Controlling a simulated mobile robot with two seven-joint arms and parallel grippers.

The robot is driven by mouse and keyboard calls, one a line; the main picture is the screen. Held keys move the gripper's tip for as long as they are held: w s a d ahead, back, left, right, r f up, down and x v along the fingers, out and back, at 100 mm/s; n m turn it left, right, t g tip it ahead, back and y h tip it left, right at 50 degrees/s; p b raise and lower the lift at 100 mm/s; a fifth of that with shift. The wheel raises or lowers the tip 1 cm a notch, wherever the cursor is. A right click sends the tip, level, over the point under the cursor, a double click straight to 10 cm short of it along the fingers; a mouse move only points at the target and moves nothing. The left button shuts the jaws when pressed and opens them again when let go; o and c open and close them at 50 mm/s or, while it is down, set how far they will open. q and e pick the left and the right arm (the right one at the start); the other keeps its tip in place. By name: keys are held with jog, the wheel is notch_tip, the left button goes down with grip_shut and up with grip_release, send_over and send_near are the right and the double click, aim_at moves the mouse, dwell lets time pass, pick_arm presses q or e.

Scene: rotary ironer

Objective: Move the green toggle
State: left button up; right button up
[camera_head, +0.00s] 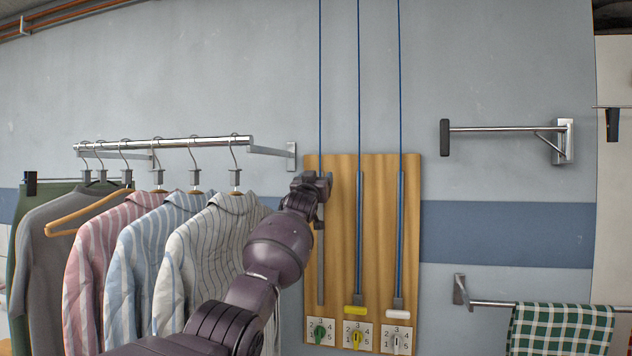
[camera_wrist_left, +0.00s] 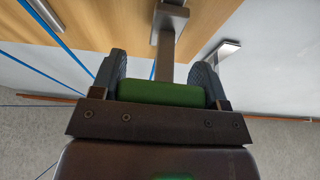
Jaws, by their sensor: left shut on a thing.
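The green toggle (camera_wrist_left: 160,93) is a green bar that sits between the two dark fingers of my left gripper (camera_wrist_left: 165,85) in the left wrist view. The gripper is shut on it. In the head view my left gripper (camera_head: 318,186) is at the upper part of the leftmost grey track (camera_head: 320,255) on the wooden board (camera_head: 340,220). The gripper and arm hide the green toggle there. My right gripper is not in view.
A yellow toggle (camera_head: 354,310) and a white toggle (camera_head: 394,310) stand low on the neighbouring tracks. Green (camera_head: 319,332), yellow (camera_head: 356,337) and white (camera_head: 397,342) dials sit below. Shirts (camera_head: 205,260) hang left on a rail (camera_head: 165,143); a checked cloth (camera_head: 560,328) hangs lower right.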

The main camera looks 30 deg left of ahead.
pick_arm(q)
jog(key=o, duration=1)
jog(key=shift+r, duration=0.45)
jog(key=shift+o, duration=1.4)
jog(key=shift+f, duration=0.2)
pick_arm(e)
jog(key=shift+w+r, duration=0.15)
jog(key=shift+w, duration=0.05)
pick_arm(q)
jog(key=shift+b+v, duration=0.55)
jog(key=shift+v, duration=0.85)
jog(key=b+v, duration=0.1)
jog(key=v, duration=0.7)
jog(key=shift+b, duration=0.35)
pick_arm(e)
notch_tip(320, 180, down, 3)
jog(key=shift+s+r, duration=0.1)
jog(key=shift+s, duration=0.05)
